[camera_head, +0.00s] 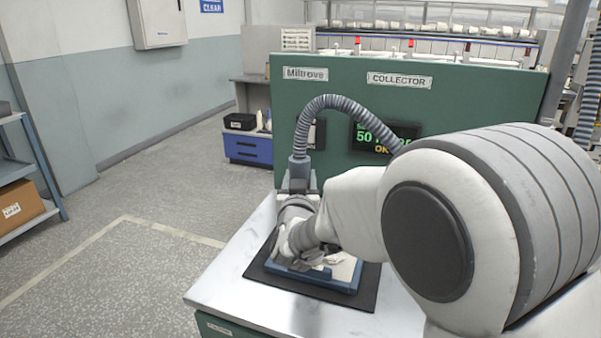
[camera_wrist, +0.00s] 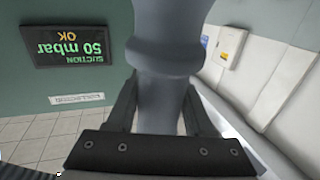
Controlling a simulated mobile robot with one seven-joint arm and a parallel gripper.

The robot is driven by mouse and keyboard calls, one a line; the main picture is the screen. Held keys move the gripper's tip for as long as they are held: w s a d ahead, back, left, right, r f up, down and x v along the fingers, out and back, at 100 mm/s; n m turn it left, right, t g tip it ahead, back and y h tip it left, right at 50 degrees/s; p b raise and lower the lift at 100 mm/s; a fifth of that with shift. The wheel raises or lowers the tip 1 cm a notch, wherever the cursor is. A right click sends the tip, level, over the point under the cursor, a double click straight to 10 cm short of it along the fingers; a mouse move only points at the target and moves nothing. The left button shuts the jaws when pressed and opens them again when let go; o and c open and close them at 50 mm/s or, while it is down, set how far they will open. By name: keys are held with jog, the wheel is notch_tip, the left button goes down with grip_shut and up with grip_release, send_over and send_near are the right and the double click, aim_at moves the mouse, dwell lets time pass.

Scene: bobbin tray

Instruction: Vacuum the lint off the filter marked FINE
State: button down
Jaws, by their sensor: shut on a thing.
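My gripper (camera_head: 299,188) is shut on the grey vacuum wand; its jaws stand on both sides of the wand (camera_wrist: 167,58) in the wrist view. A ribbed grey hose (camera_head: 337,101) arches from the wand's top toward the green collector. Below my wrist a blue-framed filter (camera_head: 345,287) with a pale face lies on a dark mat (camera_head: 312,288). My wrist and arm hide much of the filter. I cannot see a FINE marking, lint, or whether the wand's mouth touches the filter.
The mat is on a metal bench top (camera_head: 222,288) before the green collector (camera_head: 340,80). The collector's display (camera_wrist: 82,38) reads suction 50 mbar OK. A blue-drawered cabinet (camera_head: 247,148) stands behind left, and a shelf with a box (camera_head: 18,205) at far left. The floor between is clear.

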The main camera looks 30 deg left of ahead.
jog(key=shift+f+b, duration=1.35)
jog(key=shift+f, duration=1.05)
jog(key=shift+s+f+b, duration=0.1)
jog(key=shift+b, duration=0.25)
jog(key=d+b, duration=0.2)
jog(key=d, duration=0.2)
jog(key=shift+d, duration=0.35)
jog(key=shift+w+d+b, duration=0.15)
jog(key=shift+d+b, duration=0.5)
jog(key=shift+d, duration=0.5)
jog(key=shift+w+d+b, duration=0.1)
jog(key=shift+d+b, duration=0.5)
jog(key=shift+d, duration=0.5)
